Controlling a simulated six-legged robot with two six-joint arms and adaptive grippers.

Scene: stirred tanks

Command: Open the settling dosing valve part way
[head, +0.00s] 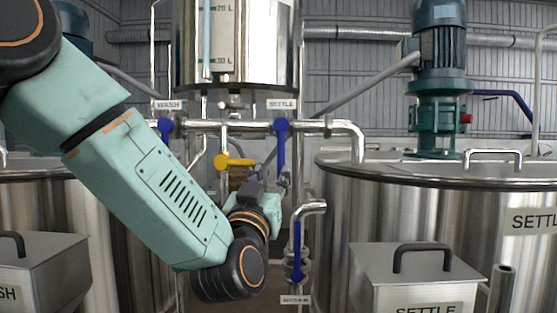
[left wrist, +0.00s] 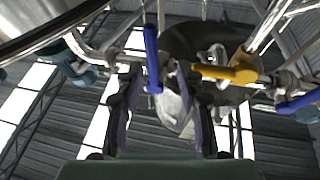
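The settling dosing valve's blue lever (head: 281,145) hangs straight down from the horizontal pipe, under the upper SETTLE label (head: 282,104) in the head view. In the left wrist view the blue lever (left wrist: 151,55) shows between the fingers in the picture. My left gripper (head: 268,186) is just below the lever's lower end, pointing up and away from me. In the left wrist view the left gripper (left wrist: 160,95) has its fingers apart, with a gap on both sides of the lever; I see no contact. My right gripper is not in view.
A yellow lever (head: 234,161) lies close to the left of the gripper. The WASH blue lever (head: 165,128) is further left. Another blue lever (head: 297,250) is on the lower pipe to the right. The SETTLE tank (head: 440,220) stands at the right.

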